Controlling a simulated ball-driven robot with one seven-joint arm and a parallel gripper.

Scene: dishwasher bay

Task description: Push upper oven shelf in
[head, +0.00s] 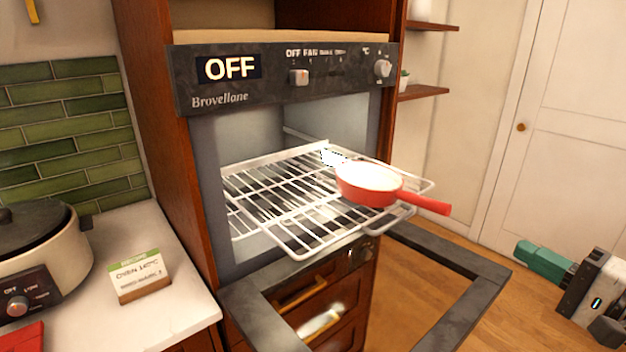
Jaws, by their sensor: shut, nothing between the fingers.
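The upper oven shelf (272,225), a white wire rack, sticks out of the open oven (213,150) towards me, past the oven's front. A red pan (368,190) with a pale inside rests on its right part, its handle pointing right beyond the shelf's edge. More wire bars show below and behind at the left; I cannot clearly separate a lower shelf from the upper one. My gripper (522,252), with green fingers, is at the far right, shut and empty. It is well apart from the shelf and the pan.
The oven door (460,262) hangs open below the shelf, its dark frame reaching towards me. At the left, a counter (110,240) holds a cooker (45,260) and a recipe card (138,272).

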